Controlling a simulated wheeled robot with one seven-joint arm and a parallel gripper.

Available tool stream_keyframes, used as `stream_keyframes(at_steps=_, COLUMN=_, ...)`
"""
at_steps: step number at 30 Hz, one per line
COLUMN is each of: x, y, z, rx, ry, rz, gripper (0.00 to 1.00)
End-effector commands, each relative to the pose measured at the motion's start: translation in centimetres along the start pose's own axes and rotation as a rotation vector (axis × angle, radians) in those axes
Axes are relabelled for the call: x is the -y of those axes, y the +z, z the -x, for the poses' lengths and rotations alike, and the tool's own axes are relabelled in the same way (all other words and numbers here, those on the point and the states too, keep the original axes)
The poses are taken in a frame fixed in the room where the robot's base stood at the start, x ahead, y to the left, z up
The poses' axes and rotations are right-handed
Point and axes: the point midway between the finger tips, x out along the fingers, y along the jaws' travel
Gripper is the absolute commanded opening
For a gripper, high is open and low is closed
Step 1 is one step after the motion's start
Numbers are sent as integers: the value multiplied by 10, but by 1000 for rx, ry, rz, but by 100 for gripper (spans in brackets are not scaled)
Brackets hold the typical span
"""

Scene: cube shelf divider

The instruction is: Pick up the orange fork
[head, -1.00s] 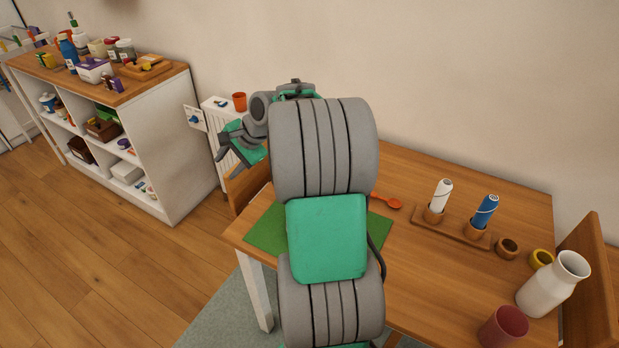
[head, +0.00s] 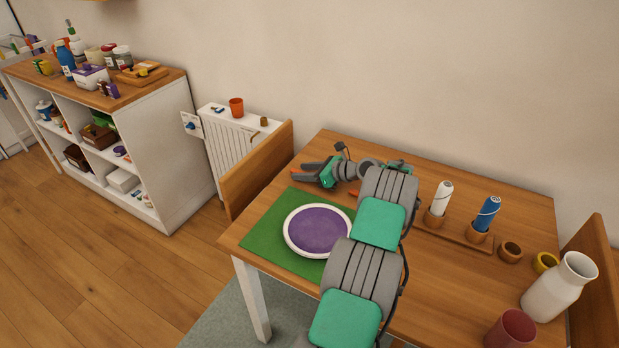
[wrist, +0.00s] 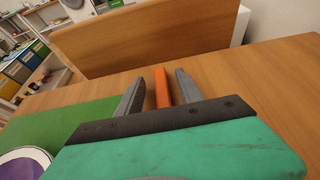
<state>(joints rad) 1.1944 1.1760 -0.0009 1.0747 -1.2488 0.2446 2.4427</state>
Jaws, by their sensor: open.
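An orange piece of cutlery (wrist: 162,88), which I take for the orange fork, lies between my fingers in the wrist view. Only a straight, handle-like strip shows; the rest is hidden behind the gripper body, so I cannot see tines. My gripper (wrist: 158,92) is open, with one grey finger on each side of the strip and a gap on both sides. In the head view my gripper (head: 300,173) is low over the table's far left part, beyond the green placemat.
The wooden table (head: 460,275) holds a green placemat (head: 262,240) with a purple plate (head: 318,230). A chair back (head: 258,168) stands close past the left table edge. A stand with a white bottle (head: 441,197) and blue bottle (head: 486,214) is right of my arm.

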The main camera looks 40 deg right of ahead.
Motion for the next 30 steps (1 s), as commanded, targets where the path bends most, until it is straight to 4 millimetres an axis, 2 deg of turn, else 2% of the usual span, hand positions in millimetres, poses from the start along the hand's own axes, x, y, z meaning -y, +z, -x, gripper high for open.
stream_keyframes(at_steps=2, x=0, y=0, z=-9, rx=-1, ry=0, rz=0, gripper=44)
stream_keyframes(at_steps=8, x=0, y=0, z=-9, rx=-1, ry=-1, rz=0, gripper=43)
stream_keyframes(at_steps=23, x=0, y=0, z=-9, rx=-1, ry=-1, rz=1, gripper=2)
stream_keyframes(at_steps=30, x=0, y=0, z=-9, rx=-2, ry=-1, rz=1, gripper=0)
